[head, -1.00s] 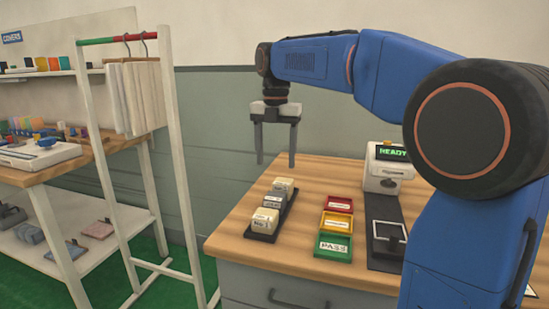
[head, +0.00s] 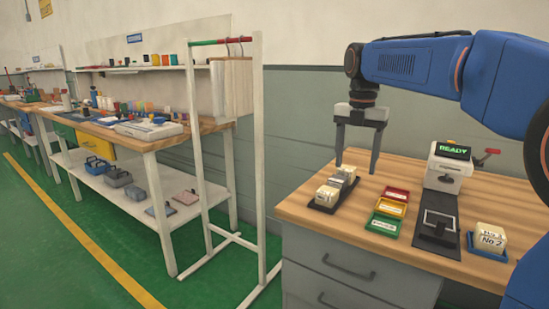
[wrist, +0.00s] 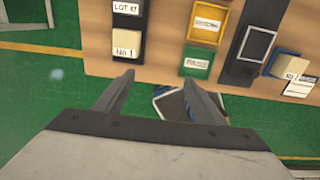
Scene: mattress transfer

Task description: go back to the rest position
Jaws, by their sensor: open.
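My gripper (head: 359,147) hangs from my blue arm with its jaws pointing down, above the back left part of the wooden cabinet top (head: 300,208) in the head view. Its two fingers are apart with nothing between them. In the wrist view my gripper (wrist: 160,88) is also open and empty, with the front edge of the cabinet top beyond the fingertips. The black tray (head: 320,208) of cream and grey blocks stands below the gripper in the head view, apart from it.
Red, yellow and green trays (head: 386,224), a machine reading READY (head: 446,172) and a blue tray with a block marked No 2 (head: 490,238) share the cabinet top. A white rack (head: 262,140) stands to its left, then a long workbench (head: 150,138). The green floor (head: 60,270) is clear.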

